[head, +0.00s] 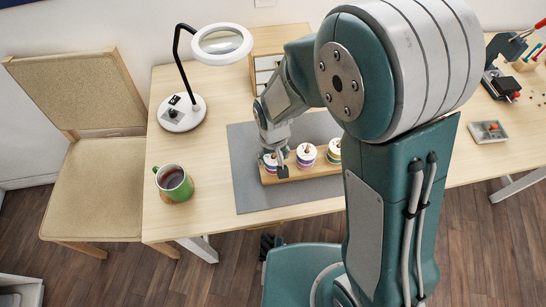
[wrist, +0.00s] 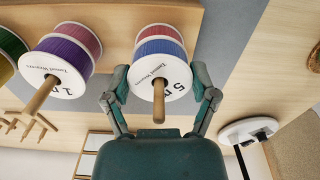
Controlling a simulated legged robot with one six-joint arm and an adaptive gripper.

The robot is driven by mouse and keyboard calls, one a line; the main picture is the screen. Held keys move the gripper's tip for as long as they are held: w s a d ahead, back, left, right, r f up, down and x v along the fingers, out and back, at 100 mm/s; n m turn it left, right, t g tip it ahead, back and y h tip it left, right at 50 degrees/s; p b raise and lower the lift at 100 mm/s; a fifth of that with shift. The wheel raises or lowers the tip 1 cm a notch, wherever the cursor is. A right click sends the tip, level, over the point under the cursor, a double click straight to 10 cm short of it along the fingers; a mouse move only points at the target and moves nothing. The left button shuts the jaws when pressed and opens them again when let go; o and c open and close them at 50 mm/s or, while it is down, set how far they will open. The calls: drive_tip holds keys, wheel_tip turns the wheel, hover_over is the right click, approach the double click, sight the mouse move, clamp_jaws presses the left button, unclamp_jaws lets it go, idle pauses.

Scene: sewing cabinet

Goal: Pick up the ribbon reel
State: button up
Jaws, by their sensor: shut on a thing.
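The ribbon reel in my gripper (wrist: 160,82) has white flanges and blue and red ribbon (wrist: 158,47). Its near flange faces the wrist camera, and a wooden peg sticks out through its middle. The two fingers press on opposite sides of the reel. In the head view the gripper (head: 273,162) is over the left end of a wooden rack (head: 300,175), with this reel partly hidden by the fingers. I cannot tell whether the reel is lifted along its peg. Two more reels stand on the rack, a middle one (head: 306,155) and a right one (head: 335,149).
The rack is on a grey mat (head: 245,188). A green mug (head: 173,181) and a magnifier lamp (head: 181,113) stand on the table to the left. A small drawer unit (head: 268,63) is behind. A grey tray (head: 487,131) lies at the right.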

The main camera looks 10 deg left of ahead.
wheel_tip(320, 180, up, 10)
idle(0.6)
